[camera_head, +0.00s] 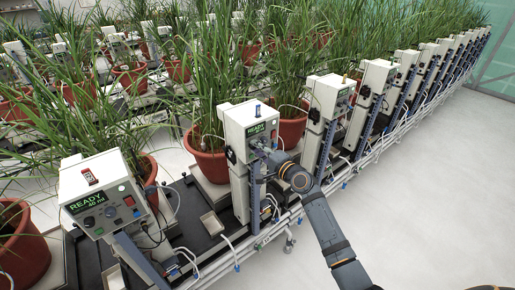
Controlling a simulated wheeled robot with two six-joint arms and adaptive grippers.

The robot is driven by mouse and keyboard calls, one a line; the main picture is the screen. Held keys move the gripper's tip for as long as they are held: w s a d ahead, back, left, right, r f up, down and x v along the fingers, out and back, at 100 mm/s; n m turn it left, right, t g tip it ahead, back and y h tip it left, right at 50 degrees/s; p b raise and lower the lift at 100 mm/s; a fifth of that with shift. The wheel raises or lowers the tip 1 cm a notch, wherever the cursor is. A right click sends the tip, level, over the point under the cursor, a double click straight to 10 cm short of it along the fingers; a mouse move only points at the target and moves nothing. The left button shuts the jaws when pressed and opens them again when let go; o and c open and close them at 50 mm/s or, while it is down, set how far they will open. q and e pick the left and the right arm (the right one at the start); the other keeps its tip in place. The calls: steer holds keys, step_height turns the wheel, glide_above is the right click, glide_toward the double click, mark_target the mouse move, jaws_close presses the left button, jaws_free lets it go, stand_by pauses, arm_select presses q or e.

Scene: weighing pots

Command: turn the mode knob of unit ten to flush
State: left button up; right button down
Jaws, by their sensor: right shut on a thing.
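My right gripper (268,152) reaches in from the lower right to the front of a white control box (235,124) on a post, in the middle of the view. The box's green display (257,129) reads READY. The gripper is shut at the panel just below this display, where the mode knob sits; the knob is hidden by the fingers, so its setting cannot be read. The unit's number is too small to read. My left gripper is not in view.
A nearer unit's control box (100,196) at the left shows READY 40 ml, with knobs and a red button. More units run in a row to the upper right. Red pots (208,160) with tall grassy plants stand behind. White pipes (290,212) run along the front. The floor (430,190) at right is clear.

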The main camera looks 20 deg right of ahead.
steer(key=shift+f, duration=0.1)
stand_by(0.3)
steer(key=c, duration=1.2)
jaws_free()
steer(key=shift+o, duration=0.2)
steer(key=v, duration=1.2)
steer(key=shift+d, duration=0.1)
